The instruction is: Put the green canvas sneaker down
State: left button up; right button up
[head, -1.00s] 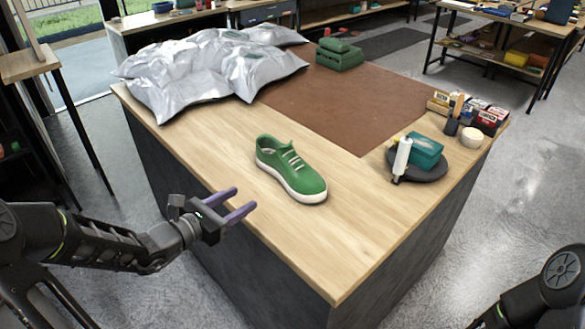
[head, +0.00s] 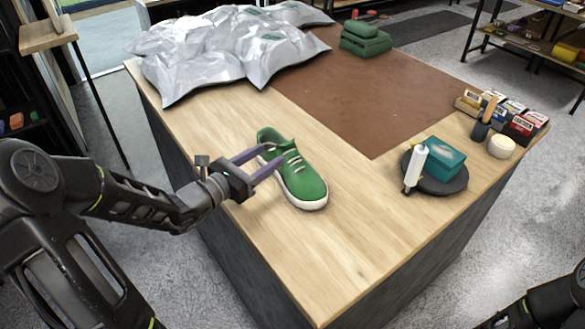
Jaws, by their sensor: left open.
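The green canvas sneaker (head: 302,182) with white laces and a white sole rests upright on the bare wood of the table (head: 360,235), toe pointing to the front right. My left gripper (head: 264,159) is open, with its two purple fingers reaching to the heel end of the sneaker. The finger tips overlap the heel in the picture, and I cannot tell whether they touch it. Nothing is held between them. Of my right arm only a dark part shows at the bottom right corner; its gripper is out of view.
Silver bags (head: 225,50) lie at the back left. A brown mat (head: 365,95) covers the table's middle, with folded green cloths (head: 365,42) at its far edge. A dark round tray (head: 450,184) holds a teal box (head: 443,157) and a white bottle (head: 414,167). Small boxes (head: 520,125) stand at right.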

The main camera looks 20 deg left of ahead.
aim_at(282, 146)
pick_arm(q)
jog(key=shift+x, duration=1.35)
jog(key=shift+r, duration=0.1)
jog(key=p+x, duration=0.1)
jog(key=x, duration=0.4)
grip_shut()
jog(key=shift+r, duration=0.1)
dwell(0.8)
